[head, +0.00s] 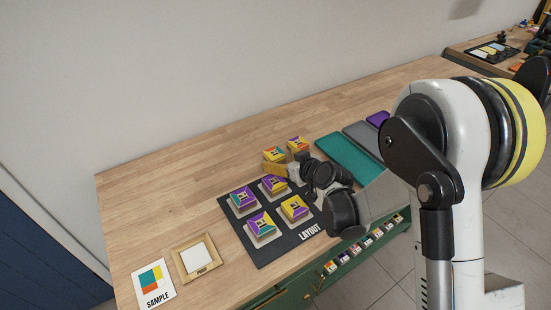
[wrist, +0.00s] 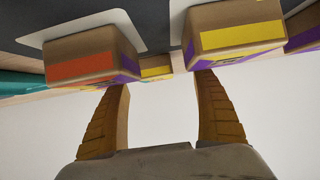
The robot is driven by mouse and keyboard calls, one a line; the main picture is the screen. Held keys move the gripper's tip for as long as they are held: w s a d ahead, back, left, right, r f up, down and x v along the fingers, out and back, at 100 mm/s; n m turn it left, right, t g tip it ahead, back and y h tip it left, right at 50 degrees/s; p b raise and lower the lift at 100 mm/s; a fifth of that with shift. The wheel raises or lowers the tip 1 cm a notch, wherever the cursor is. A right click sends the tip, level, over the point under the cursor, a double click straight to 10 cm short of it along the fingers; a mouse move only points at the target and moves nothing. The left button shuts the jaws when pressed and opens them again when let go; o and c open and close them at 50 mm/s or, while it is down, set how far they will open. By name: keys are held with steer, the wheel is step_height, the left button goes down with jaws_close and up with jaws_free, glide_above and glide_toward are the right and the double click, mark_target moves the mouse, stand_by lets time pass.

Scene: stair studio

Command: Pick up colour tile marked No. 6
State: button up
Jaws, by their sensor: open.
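Several colour tiles on small wooden blocks stand on the table. Purple-and-yellow ones sit at the left (head: 243,200), back (head: 274,184), front (head: 261,224) and right (head: 295,208) of the dark LAYOUT board (head: 276,246). Two with orange tops, a nearer one (head: 274,154) and a farther one (head: 297,142), stand behind it. Their numbers are too small to read, so I cannot tell which is No. 6. My gripper (head: 272,168) is open, low behind the board's back edge. In the wrist view, its fingers (wrist: 162,75) are apart and empty, near an orange-sided block (wrist: 88,68) and a yellow-sided block (wrist: 240,38).
A teal tray (head: 348,157), a grey tray (head: 368,137) and a purple tray (head: 377,119) lie right of the blocks, partly behind my arm. A SAMPLE card (head: 153,286) and a PROOF frame (head: 181,264) lie at the front left. The table's back left is clear.

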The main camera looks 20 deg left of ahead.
mark_target(278, 157)
steer(key=x, duration=0.2)
steer(key=b+x, duration=0.1)
steer(key=x, duration=0.1)
steer(key=b+x, duration=0.1)
steer(key=x, duration=0.1)
steer(key=shift+w+d+f, duration=0.1)
steer(key=shift+w+d, duration=0.1)
steer(key=shift+w, duration=0.1)
steer(key=c, duration=1.3)
